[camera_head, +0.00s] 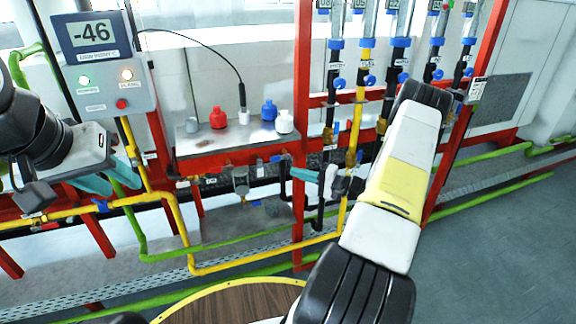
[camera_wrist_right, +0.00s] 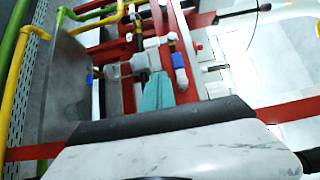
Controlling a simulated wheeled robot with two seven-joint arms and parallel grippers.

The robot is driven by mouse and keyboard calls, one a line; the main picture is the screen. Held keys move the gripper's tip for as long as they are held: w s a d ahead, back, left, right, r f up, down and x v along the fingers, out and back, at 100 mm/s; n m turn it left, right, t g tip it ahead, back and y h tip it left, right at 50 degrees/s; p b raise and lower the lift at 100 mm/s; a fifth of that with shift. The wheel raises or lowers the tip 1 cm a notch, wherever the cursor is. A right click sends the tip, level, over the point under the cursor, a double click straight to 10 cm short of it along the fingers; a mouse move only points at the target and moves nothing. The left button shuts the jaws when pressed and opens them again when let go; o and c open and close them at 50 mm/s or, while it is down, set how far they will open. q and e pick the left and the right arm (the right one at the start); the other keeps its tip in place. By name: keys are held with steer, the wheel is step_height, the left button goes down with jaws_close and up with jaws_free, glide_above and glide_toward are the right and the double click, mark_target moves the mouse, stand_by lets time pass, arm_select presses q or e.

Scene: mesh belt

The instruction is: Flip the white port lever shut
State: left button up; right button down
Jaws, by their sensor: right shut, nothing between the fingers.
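A small white part (camera_head: 330,181), which may be the white port lever, shows just right of my right gripper (camera_head: 306,174) in the head view. My right arm hides much of this spot, so the lever's position is unclear. The right gripper's teal fingers are together and empty, among the pipe fittings below the shelf. In the right wrist view the fingers (camera_wrist_right: 157,93) point at grey and white fittings (camera_wrist_right: 137,63); I cannot tell whether they touch. My left gripper (camera_head: 118,182) has its teal fingers spread and empty beside the yellow pipe at the left.
A metal shelf (camera_head: 188,145) holds red, blue and white caps. A display box (camera_head: 103,65) reads -46. Yellow pipes (camera_head: 180,222), red posts (camera_head: 299,212) and flow tubes (camera_head: 337,20) crowd the space. Open floor (camera_head: 515,222) lies at the right.

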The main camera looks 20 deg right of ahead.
mark_target(260, 168)
steer(key=w+a, duration=0.3)
steer(key=a, duration=0.5)
steer(key=shift+w, duration=0.3)
